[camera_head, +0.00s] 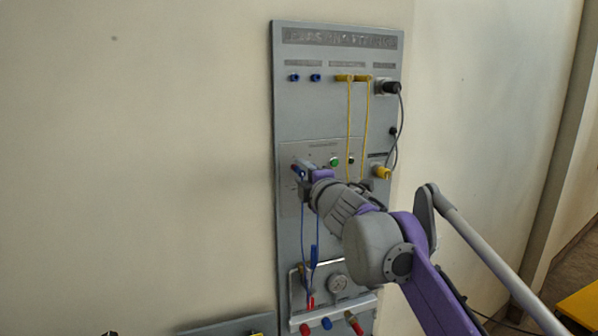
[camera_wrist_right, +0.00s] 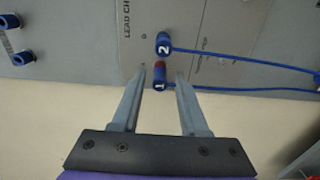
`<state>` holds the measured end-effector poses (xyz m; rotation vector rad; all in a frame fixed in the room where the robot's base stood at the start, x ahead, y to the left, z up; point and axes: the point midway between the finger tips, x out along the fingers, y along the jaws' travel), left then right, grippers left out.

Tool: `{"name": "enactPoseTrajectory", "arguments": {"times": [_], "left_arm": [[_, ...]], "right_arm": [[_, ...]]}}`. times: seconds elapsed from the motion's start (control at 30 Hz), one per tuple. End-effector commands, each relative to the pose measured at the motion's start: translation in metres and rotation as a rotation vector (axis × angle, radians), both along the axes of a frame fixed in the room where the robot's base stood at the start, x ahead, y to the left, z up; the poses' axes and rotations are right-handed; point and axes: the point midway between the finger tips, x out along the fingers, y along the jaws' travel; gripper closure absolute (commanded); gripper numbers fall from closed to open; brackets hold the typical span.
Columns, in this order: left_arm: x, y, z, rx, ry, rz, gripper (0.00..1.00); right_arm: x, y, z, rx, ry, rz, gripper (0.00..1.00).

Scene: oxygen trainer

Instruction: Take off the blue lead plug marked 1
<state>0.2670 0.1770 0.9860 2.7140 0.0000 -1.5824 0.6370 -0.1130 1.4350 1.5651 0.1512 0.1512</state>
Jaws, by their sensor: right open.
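The blue lead plug marked 1 (camera_wrist_right: 160,85) sits at the panel's lead check area, with a red part just behind it and a blue lead running right. The blue plug marked 2 (camera_wrist_right: 163,43) is beside it, above in the wrist view. My right gripper (camera_wrist_right: 161,74) is open, with one finger on each side of plug 1 and visible gaps to it. In the head view my right gripper (camera_head: 304,183) is at the panel by the blue plugs (camera_head: 299,169) and partly hides them. My left gripper is not in view.
The grey panel (camera_head: 330,115) carries two blue sockets (camera_head: 305,78), yellow leads (camera_head: 349,125), a black plug with a cable (camera_head: 390,87) and a green button (camera_head: 335,161). The wall left is clear.

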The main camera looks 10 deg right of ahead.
Motion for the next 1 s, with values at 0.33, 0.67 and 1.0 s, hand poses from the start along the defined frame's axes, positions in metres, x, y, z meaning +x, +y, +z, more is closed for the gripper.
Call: {"name": "enactPoseTrajectory", "arguments": {"times": [0.33, 0.67, 1.0], "left_arm": [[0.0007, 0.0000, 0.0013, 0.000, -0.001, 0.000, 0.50], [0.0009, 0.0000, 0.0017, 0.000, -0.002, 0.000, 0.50], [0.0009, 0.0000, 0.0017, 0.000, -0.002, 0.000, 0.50]], "right_arm": [[-0.0002, 0.0000, 0.0006, 0.000, 0.000, 0.000, 0.56], [-0.0003, -0.0001, 0.0001, 0.000, 0.000, 0.000, 0.56], [-0.0002, 0.0000, 0.0000, 0.000, 0.000, 0.000, 1.00]]}}
